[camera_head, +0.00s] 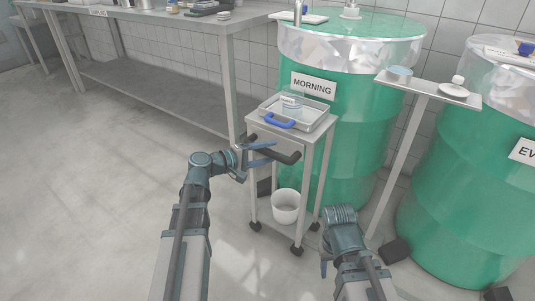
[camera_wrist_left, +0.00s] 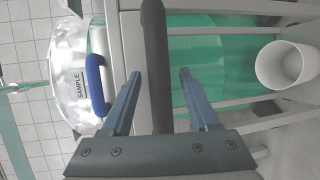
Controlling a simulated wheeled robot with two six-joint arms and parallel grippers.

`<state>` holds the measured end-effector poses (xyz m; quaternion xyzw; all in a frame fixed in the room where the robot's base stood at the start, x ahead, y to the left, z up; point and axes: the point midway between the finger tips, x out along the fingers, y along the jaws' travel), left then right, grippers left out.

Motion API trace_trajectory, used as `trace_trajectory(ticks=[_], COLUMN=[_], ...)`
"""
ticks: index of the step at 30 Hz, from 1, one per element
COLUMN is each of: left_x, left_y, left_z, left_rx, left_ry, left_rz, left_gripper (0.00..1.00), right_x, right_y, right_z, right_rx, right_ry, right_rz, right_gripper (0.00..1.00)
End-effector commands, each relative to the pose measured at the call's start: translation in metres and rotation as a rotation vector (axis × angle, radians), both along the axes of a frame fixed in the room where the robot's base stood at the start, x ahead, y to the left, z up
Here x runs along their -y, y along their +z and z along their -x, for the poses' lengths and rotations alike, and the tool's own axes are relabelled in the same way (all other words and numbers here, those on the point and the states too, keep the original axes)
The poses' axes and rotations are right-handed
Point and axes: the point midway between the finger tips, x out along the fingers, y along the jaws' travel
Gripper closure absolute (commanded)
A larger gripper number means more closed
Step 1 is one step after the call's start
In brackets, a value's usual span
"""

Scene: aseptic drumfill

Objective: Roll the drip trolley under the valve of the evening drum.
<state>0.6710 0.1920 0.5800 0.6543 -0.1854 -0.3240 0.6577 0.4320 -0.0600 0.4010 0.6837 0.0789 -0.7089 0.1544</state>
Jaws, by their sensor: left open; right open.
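The drip trolley (camera_head: 311,160) is a grey wheeled cart with a black push handle (camera_head: 280,153). It stands in front of the green drum labelled MORNING (camera_head: 345,110). The evening drum (camera_head: 465,200), its label cut off at "EV", is at the right edge. No valve shows clearly on it. My left gripper (camera_head: 268,150) is open at the handle. In the left wrist view the black handle (camera_wrist_left: 156,50) lies between its two spread fingers, with gaps on both sides. My right gripper (camera_head: 325,262) is low, right of the trolley's front wheels; its fingers are mostly hidden.
A metal tray (camera_head: 322,118) with a blue handle is on the trolley top, a white bucket (camera_head: 286,207) on its lower shelf. A narrow stand (camera_head: 430,90) rises between the drums. Dark blocks (camera_head: 395,251) lie on the floor near the evening drum. A bench (camera_head: 185,28) is behind left; left floor is clear.

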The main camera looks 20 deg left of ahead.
Motion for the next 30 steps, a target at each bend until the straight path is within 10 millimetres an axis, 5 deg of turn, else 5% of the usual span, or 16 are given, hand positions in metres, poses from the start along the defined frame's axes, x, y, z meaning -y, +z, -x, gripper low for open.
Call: trace_trajectory(ticks=[8, 18, 30], left_x=[0.001, 0.0008, 0.0007], left_y=[-0.0001, -0.0002, -0.0003], left_z=[-0.0008, -0.0006, -0.0005], left_rx=[0.0, 0.0, 0.0], left_ry=[0.0, 0.0, 0.0], left_rz=[0.0, 0.0, -0.001], left_gripper=[0.39, 0.99, 1.0], right_x=[0.0, 0.0, 0.0], right_y=[-0.0001, -0.0001, -0.0002], right_z=[0.0, 0.0, 0.0], right_rx=[0.0, 0.0, 0.0], right_ry=[0.0, 0.0, 0.0], right_rz=[0.0, 0.0, 0.0], right_gripper=[0.5, 0.5, 0.5])
